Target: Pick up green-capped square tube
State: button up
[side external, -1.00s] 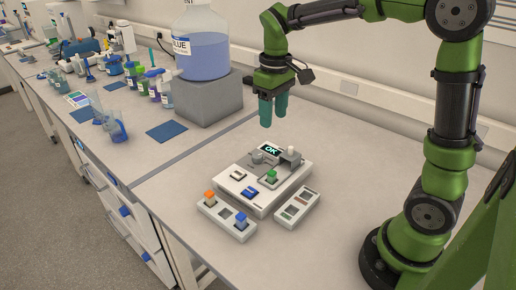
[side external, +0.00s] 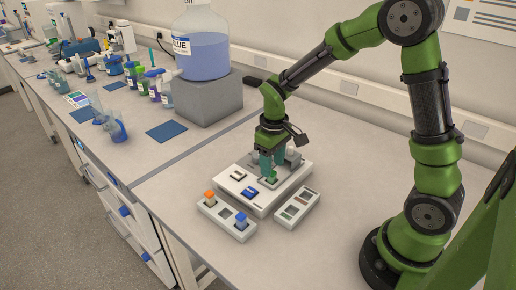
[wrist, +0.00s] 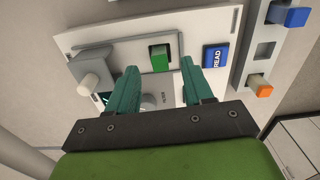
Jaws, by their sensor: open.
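The green-capped square tube (side external: 271,176) stands in the well of the white reader device (side external: 238,187). In the wrist view its green cap (wrist: 160,57) shows just beyond my fingertips, centred between the two fingers. My gripper (side external: 268,168) is open with teal fingers, low over the device and close to the cap. In the wrist view the gripper (wrist: 161,78) has one finger on each side of the cap's line, with nothing held. The lower part of the tube is hidden inside the device.
A white rack (side external: 226,218) with an orange-capped tube (side external: 210,196) and a blue-capped tube (side external: 241,217) stands in front. Another rack (side external: 297,208) with no caps showing is to its right. A blue READ button (wrist: 216,57) is beside the green cap.

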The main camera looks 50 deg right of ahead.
notch_tip(320, 180, down, 2)
jog(key=shift+f, duration=0.15)
grip_shut()
dwell(0.4)
